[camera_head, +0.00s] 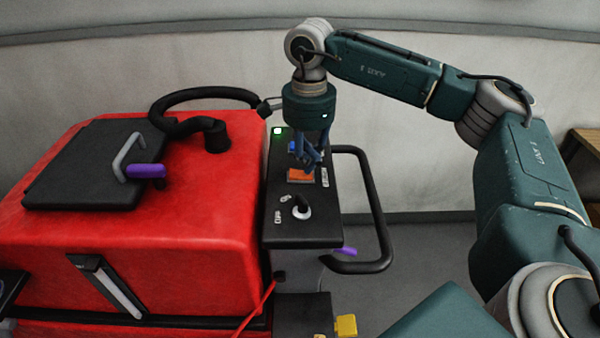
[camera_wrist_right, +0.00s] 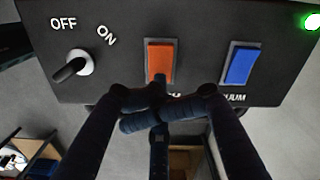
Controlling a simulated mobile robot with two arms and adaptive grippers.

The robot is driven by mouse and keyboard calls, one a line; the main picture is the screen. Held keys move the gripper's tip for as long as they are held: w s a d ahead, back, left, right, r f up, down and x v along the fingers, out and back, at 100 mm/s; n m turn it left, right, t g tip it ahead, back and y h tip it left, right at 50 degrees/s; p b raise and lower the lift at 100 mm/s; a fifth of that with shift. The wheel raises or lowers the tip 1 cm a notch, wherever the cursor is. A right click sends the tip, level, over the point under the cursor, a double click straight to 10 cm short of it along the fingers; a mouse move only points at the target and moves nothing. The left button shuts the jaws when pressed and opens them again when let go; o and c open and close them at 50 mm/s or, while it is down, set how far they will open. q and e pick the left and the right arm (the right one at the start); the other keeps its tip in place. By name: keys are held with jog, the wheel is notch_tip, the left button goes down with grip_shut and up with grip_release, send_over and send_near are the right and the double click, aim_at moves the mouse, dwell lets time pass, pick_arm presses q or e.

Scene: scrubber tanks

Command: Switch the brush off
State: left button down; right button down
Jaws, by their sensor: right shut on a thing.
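The control panel (camera_head: 290,235) is a black box at the right end of the red scrubber. An orange rocker switch (camera_head: 301,175) sits mid-panel; it also shows in the right wrist view (camera_wrist_right: 160,58), its label partly covered by my fingers. My right gripper (camera_head: 309,160) is over the panel from above, its dark blue fingers closed together at the switch. In the wrist view the fingertips (camera_wrist_right: 150,100) meet at the switch's lower end. Whether the rocker is pressed in is unclear. My left gripper is out of view.
A blue switch (camera_wrist_right: 240,65) labelled in part "UUM" and a lit green lamp (camera_head: 277,131) are beyond the orange one. A knob (camera_head: 302,210) marked OFF and ON is on the near side. A black handle bar (camera_head: 375,205) loops out to the right.

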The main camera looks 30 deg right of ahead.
jog(key=shift+r, duration=0.1)
jog(key=shift+r+p, duration=2.4)
jog(key=shift+r, duration=1.05)
